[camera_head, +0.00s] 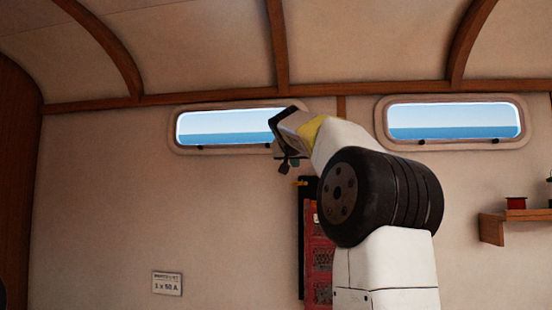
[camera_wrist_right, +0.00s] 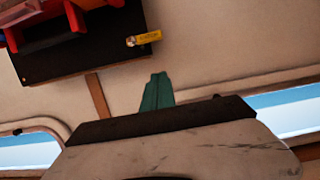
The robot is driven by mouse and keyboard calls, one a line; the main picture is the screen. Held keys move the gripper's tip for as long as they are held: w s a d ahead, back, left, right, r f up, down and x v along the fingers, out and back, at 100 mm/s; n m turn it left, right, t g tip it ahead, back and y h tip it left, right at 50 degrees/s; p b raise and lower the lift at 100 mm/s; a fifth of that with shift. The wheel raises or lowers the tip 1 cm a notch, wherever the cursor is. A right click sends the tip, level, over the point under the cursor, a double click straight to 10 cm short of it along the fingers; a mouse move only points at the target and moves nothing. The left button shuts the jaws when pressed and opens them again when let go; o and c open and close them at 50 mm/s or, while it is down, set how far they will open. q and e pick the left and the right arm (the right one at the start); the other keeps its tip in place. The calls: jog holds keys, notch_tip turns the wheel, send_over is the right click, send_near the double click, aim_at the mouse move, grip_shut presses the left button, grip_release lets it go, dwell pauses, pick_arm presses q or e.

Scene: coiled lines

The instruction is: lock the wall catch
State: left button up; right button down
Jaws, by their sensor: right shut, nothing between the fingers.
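The wall catch (camera_head: 299,183) is a small yellow lever with a metal pivot, at the top of a dark wall board (camera_head: 302,250). It also shows in the right wrist view (camera_wrist_right: 146,39), near the edge of the board, lying nearly level. My right gripper (camera_head: 288,165) is up by the left window, just above the catch in the head view. In the right wrist view its green fingers (camera_wrist_right: 157,90) are shut and empty, with a gap between them and the catch. My right arm hides part of the board. My left gripper is not in view.
A red crate-like rack (camera_head: 319,262) is on the board, partly behind my right arm. Two windows (camera_head: 455,119) sit above. A wooden shelf (camera_head: 515,217) with a red spool (camera_head: 516,203) is at right. The wall left of the board is clear except for a small sign (camera_head: 167,283).

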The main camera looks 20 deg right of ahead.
aim_at(293, 184)
jog(key=shift+w+d+f, duration=0.1)
jog(key=shift+w+f, duration=0.15)
jog(key=shift+f, duration=0.5)
jog(key=shift+w+d+f, duration=0.15)
jog(key=shift+w+f, duration=0.05)
jog(key=shift+f, duration=0.5)
jog(key=shift+w+d+f, duration=0.1)
jog(key=shift+w+f, duration=0.15)
jog(key=shift+f, duration=0.5)
jog(key=shift+a+f+n+h, duration=0.2)
jog(key=shift+n+h, duration=0.1)
jog(key=shift+n, duration=0.3)
jog(key=n, duration=0.1)
jog(key=f+n+h, duration=0.1)
jog(key=n, duration=0.2)
jog(key=shift+w+a+f+g+h, duration=0.2)
jog(key=shift+a+f+g+h, duration=0.1)
jog(key=shift+f, duration=0.1)
jog(key=f+n, duration=0.1)
jog(key=n, duration=0.1)
jog(key=n+h, duration=0.1)
jog(key=n, duration=0.2)
jog(key=f+n+h, duration=0.1)
jog(key=n, duration=0.1)
jog(key=shift+s+d+f+n, duration=0.15)
jog(key=shift+d+f+n, duration=0.15)
jog(key=shift+d+f, duration=0.05)
